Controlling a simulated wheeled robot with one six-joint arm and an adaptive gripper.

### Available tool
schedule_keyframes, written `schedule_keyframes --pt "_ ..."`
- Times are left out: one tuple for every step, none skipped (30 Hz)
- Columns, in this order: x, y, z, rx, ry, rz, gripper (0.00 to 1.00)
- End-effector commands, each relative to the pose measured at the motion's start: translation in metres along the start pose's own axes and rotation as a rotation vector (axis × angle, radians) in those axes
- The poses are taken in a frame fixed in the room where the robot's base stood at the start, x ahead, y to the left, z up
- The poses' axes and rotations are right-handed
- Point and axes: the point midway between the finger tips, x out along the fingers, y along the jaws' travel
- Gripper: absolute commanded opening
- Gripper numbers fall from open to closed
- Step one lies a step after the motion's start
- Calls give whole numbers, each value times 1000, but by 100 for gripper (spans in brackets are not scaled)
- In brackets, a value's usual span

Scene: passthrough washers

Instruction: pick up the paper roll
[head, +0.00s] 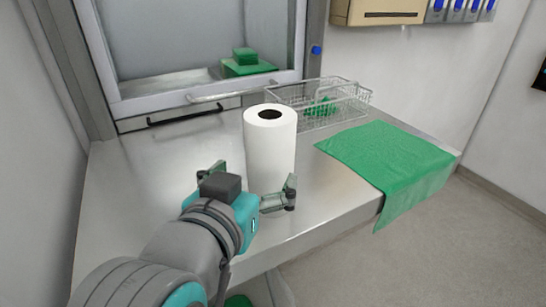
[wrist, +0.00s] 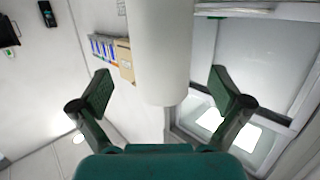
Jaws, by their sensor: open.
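The white paper roll (head: 269,150) stands upright on the steel counter, with a dark hole in its top. My gripper (head: 255,182) is open, its two fingers spread, in front of the roll's lower part and partly overlapping it in the head view. In the wrist view the roll (wrist: 161,50) reaches down from the top edge, between and beyond the open fingers of my gripper (wrist: 161,92). I see space on both sides of the roll there. Whether the fingertips reach around it is hard to tell.
A wire basket (head: 345,91) with something green inside stands behind the roll to the right. A green cloth (head: 385,155) hangs over the counter's (head: 125,190) front edge at the right. Behind is a washer window (head: 160,45) with green packs (head: 247,66) inside. The counter's left is clear.

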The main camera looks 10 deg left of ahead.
Motion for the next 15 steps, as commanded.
schedule_keyframes --pt "9 1 0 -1 -1 3 100" --pt "13 1 0 -1 0 4 100" --pt "18 1 0 -1 1 3 100" --pt "21 0 0 -2 1 2 100" --pt "24 0 0 -2 1 2 100" --pt "27 0 0 -1 1 2 100" --pt "28 0 0 -1 1 1 100" --pt "30 0 0 0 1 1 100" --pt "32 0 0 0 0 0 100" --pt "33 0 0 0 0 0 100" --pt "36 0 0 0 1 1 100" --pt "40 0 0 -1 1 2 100" --pt "44 0 0 -1 1 3 100" --pt "49 0 0 -2 1 2 100" --pt "55 0 0 -2 0 3 100"
